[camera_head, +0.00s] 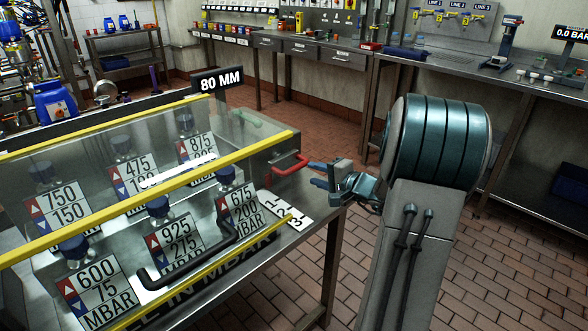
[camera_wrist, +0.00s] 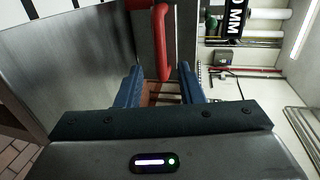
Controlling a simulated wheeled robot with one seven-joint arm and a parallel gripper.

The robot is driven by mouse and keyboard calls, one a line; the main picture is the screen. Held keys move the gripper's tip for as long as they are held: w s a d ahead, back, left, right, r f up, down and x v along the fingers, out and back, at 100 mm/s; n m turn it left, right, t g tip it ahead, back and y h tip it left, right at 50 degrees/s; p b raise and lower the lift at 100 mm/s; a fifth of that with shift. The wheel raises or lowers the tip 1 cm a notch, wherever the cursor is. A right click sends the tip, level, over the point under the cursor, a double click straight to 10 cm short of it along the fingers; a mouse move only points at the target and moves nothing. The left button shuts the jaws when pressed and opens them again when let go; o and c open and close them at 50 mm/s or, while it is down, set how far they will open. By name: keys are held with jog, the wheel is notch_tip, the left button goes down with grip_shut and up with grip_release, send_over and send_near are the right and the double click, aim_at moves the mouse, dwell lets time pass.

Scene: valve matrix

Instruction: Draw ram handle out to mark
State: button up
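The red ram handle (camera_head: 290,166) is a bent bar on the right end of the clear-covered cabinet (camera_head: 262,143). In the wrist view the red handle (camera_wrist: 162,42) runs down from the top edge to between the fingertips. My gripper (camera_head: 315,174) has blue fingers and is just right of the handle, pointing left at it. In the wrist view my gripper (camera_wrist: 160,82) is open, with a gap between the fingers. Whether a finger touches the handle I cannot tell. A white numbered scale (camera_head: 286,212) lies below the handle, and a sign (camera_head: 218,80) reads 80 MM.
Yellow rails (camera_head: 190,176) cross the cabinet above several valves with number plates. A black bar handle (camera_head: 190,262) is at its front. A steel bench (camera_head: 425,62) stands behind on the right. The tiled floor (camera_head: 500,255) right of my arm is clear.

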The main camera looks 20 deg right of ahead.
aim_at(298, 169)
jog(key=x, duration=0.8)
jog(key=shift+w+a, duration=0.15)
jog(key=shift+w, duration=0.15)
grip_shut()
jog(key=shift+s+f, duration=0.1)
